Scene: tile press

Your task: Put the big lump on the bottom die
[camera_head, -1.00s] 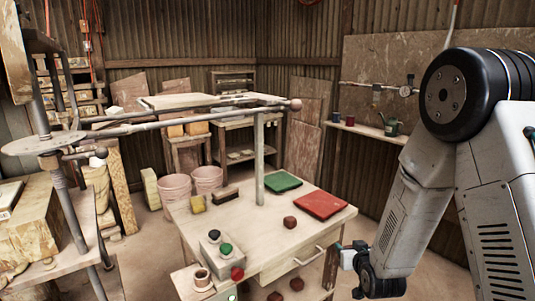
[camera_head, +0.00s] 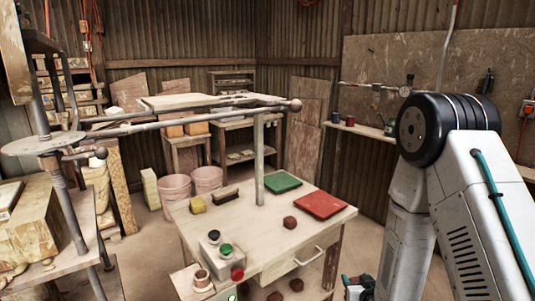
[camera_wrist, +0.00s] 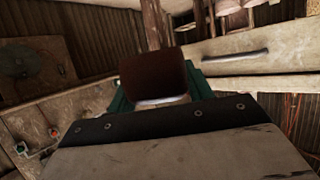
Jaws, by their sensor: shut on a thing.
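A dark brown lump (camera_wrist: 153,78) sits between the green fingers of my gripper (camera_wrist: 158,100) in the wrist view, and the gripper is shut on it. In the head view only a small part of my gripper (camera_head: 352,284) shows at the bottom edge, right of the table, and the held lump is not clear there. A dark red lump (camera_head: 290,222) lies on the table (camera_head: 260,232). Two more lumps (camera_head: 297,285) (camera_head: 275,296) lie lower down, under the tabletop. I cannot surely identify the bottom die; a pale slab (camera_head: 8,192) lies on the block at the left.
A red board (camera_head: 320,204) and a green board (camera_head: 283,184) lie on the table. A control box (camera_head: 222,258) with buttons stands at its front left. A yellow sponge (camera_head: 197,204) and a brush (camera_head: 225,196) lie behind.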

